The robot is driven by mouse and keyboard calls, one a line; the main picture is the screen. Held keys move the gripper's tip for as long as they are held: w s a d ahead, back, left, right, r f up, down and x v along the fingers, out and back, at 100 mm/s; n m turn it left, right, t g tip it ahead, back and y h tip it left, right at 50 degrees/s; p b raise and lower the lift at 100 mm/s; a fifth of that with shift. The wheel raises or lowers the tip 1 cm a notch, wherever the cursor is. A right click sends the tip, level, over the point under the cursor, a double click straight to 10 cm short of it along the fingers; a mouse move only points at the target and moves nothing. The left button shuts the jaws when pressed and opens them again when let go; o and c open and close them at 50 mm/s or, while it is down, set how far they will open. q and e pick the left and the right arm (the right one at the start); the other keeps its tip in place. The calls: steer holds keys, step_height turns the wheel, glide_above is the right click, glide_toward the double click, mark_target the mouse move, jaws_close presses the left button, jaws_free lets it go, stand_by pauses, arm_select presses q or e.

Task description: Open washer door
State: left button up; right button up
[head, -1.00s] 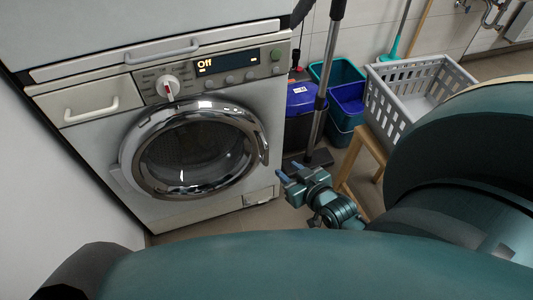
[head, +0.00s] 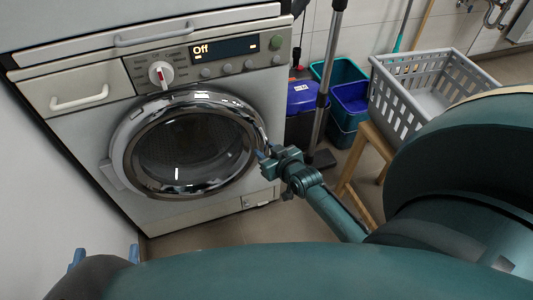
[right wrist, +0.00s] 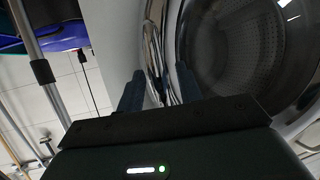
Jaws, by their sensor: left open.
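The washer (head: 215,215) stands at the left of the head view. Its round door (head: 190,145) has a chrome ring and dark glass and looks shut. My right gripper (head: 265,155) is at the right edge of the door ring, by the handle side. In the right wrist view its two fingers (right wrist: 158,88) are apart, with the chrome door rim (right wrist: 153,45) beyond and between them. I cannot tell whether they touch it.
The panel display (head: 225,48) reads "Off", beside a knob (head: 161,74). A grey basket (head: 395,95) on a wooden stool (head: 350,180), bins (head: 345,110) and a mop pole (head: 325,75) stand to the right. A white wall (head: 55,190) is at the left.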

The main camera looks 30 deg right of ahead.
steer(key=shift+w, duration=0.2)
jaws_close()
stand_by(0.3)
